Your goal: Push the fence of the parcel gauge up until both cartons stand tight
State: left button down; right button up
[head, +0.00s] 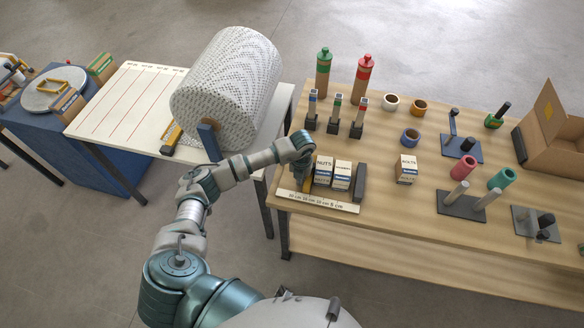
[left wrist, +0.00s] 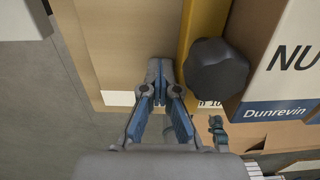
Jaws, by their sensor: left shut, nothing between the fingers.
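The parcel gauge (head: 318,202) lies at the table's front left corner, with a printed scale along its near edge. Its yellow fence (left wrist: 203,22) with a dark knob (left wrist: 217,70) stands left of the NUTS carton (head: 323,171); that carton also shows in the left wrist view (left wrist: 290,60). A second white carton (head: 342,175) stands to its right, then the dark end block (head: 360,182). Small gaps beside the second carton are hard to judge. My left gripper (left wrist: 159,72) is shut and empty, just left of the fence; contact cannot be told. My right gripper is out of view.
A BOLTS carton (head: 406,169) stands apart to the right. Several capped bottles and dark-based samples stand behind the gauge. Peg stands and an open box (head: 555,130) fill the right.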

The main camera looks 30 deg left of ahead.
aim_at(310, 181)
pick_arm(q)
jog(key=shift+w+d, duration=0.2)
jog(key=shift+d, duration=0.7)
jog(key=shift+w+d, duration=0.2)
jog(key=shift+d, duration=0.65)
jog(key=shift+a, duration=0.1)
jog(key=shift+s+a+r, duration=0.1)
jog(key=shift+s+a, duration=0.05)
jog(key=shift+a, duration=0.25)
jog(key=r+p, duration=0.3)
jog(key=r, duration=0.1)
jog(key=shift+a, duration=0.2)
jog(key=shift+r+p, duration=1)
jog(key=shift+r, duration=0.5)
jog(key=shift+d+f, duration=0.15)
